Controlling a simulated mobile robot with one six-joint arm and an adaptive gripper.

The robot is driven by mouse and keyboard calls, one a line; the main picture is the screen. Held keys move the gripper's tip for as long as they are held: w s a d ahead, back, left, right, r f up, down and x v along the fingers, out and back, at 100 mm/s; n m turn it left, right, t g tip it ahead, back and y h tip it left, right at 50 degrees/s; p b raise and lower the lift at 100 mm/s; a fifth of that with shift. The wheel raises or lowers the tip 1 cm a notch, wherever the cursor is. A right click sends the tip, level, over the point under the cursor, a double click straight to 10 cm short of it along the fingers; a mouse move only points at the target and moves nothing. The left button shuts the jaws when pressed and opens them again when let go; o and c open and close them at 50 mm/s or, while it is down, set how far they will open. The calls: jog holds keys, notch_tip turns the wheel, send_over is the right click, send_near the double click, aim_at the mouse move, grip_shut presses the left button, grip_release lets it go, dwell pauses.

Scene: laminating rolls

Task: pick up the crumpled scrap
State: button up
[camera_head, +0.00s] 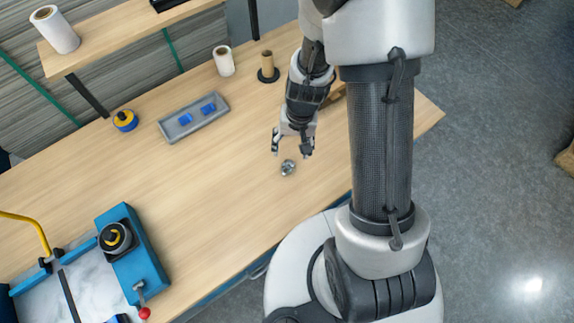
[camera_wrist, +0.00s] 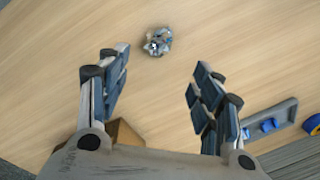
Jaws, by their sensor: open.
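The crumpled scrap (camera_head: 288,167) is a small silvery wad lying on the wooden table, close to its front edge. In the wrist view the scrap (camera_wrist: 158,41) sits beyond the fingertips, roughly midway between them. My gripper (camera_head: 292,150) is open and empty, with its fingers spread. It hangs just behind the scrap in the head view, apart from it. In the wrist view both fingers of my gripper (camera_wrist: 160,70) show, with bare table between them.
A grey tray (camera_head: 194,117) with blue pieces, a yellow-blue tape roll (camera_head: 125,121), a white roll (camera_head: 223,61) and a brown roll on a black base (camera_head: 268,67) stand further back. A blue machine (camera_head: 132,262) is at lower left. The table around the scrap is clear.

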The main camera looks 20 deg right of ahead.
jog(key=b, duration=0.2)
send_over(288, 165)
jog(key=f, duration=0.5)
jog(key=shift+w+d+f, duration=0.2)
jog(key=shift+d+f, duration=0.1)
jog(key=shift+f, duration=0.05)
jog(key=f+b, duration=0.2)
jog(key=f, duration=0.1)
jog(key=f+b, duration=0.1)
jog(key=f, duration=0.1)
jog(key=shift+s+a+b, duration=0.25)
jog(key=shift+s+b, duration=0.05)
jog(key=shift+b, duration=0.1)
jog(key=shift+c, duration=0.5)
jog(key=c, duration=0.7)
